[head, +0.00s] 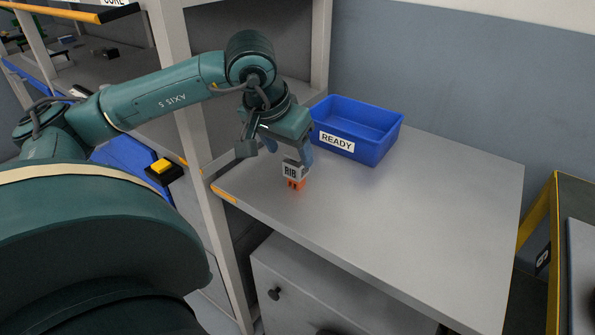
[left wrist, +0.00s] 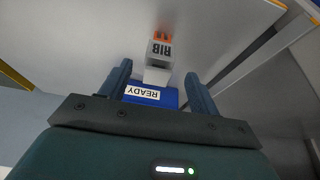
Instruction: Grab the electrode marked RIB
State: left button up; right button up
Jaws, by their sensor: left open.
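The electrode marked RIB (head: 292,171) is a small pale block with an orange copper-coloured end on the grey table, near its left edge. My left gripper (head: 288,157) is right at it, coming from above and behind, with its fingers apart. In the left wrist view the electrode (left wrist: 160,52) shows ahead, with its pale rear part between the open fingertips (left wrist: 158,72). I see a gap on both sides of it, so the fingers do not appear to grip it. My right gripper is not in view.
A blue bin labelled READY (head: 383,147) stands behind and right of the electrode. The grey table (head: 420,220) is clear to the right and front. A shelf post (head: 190,120) rises close to the left. A yellow-framed stand (head: 553,250) is at the right.

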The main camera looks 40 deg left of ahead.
aim_at(298, 167)
pick_arm(q)
jog(key=x, duration=0.7)
jog(key=shift+w+f, duration=0.2)
jog(key=shift+w, duration=0.15)
jog(key=shift+c, duration=0.2)
jog(key=shift+r, duration=0.1)
grip_shut()
